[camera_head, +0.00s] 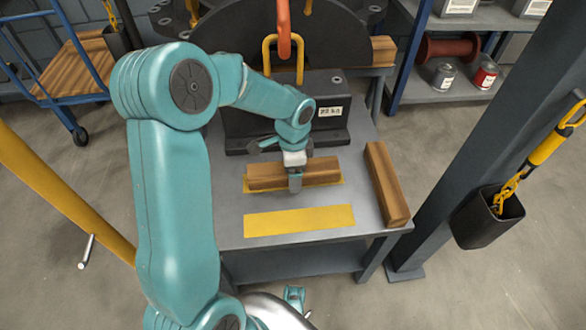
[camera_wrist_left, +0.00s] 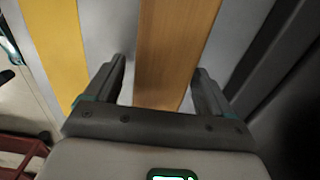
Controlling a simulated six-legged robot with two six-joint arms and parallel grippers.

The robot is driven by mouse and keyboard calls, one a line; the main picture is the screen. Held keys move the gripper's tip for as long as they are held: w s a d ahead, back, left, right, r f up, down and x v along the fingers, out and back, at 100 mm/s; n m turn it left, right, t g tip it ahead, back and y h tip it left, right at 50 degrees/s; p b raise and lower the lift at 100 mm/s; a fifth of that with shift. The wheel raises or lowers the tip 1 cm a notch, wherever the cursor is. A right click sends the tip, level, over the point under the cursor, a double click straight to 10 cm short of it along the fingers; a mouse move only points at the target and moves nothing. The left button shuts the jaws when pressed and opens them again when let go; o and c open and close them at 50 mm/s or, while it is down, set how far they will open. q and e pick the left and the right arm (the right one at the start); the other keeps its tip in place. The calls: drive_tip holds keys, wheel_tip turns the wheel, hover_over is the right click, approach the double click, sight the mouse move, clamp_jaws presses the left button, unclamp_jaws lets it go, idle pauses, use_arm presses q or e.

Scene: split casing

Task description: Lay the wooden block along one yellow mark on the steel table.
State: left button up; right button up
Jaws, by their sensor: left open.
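The wooden block (camera_head: 322,171) lies lengthwise along the far yellow mark (camera_head: 250,187) on the steel table (camera_head: 226,200); strips of yellow show around it. My left gripper (camera_head: 294,174) is down over the block's middle, one finger in front of it and the other hidden. In the left wrist view the block (camera_wrist_left: 175,45) runs between the open fingers of my left gripper (camera_wrist_left: 160,82), with a gap on the left; contact on the right is unclear. The near yellow mark (camera_head: 299,221) is bare and shows at left in the wrist view (camera_wrist_left: 55,45). My right gripper is out of view.
A second wooden block (camera_head: 386,184) lies along the table's right edge. A dark casing block (camera_head: 330,120) with a yellow handle (camera_head: 283,58) and an orange hook (camera_head: 283,30) stands behind the marks. A dark post (camera_head: 470,140) stands right of the table.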

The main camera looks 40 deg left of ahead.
use_arm(q)
wheel_tip(320, 180, up, 12)
drive_tip(key=p, duration=0.5)
drive_tip(key=shift+r, duration=0.2)
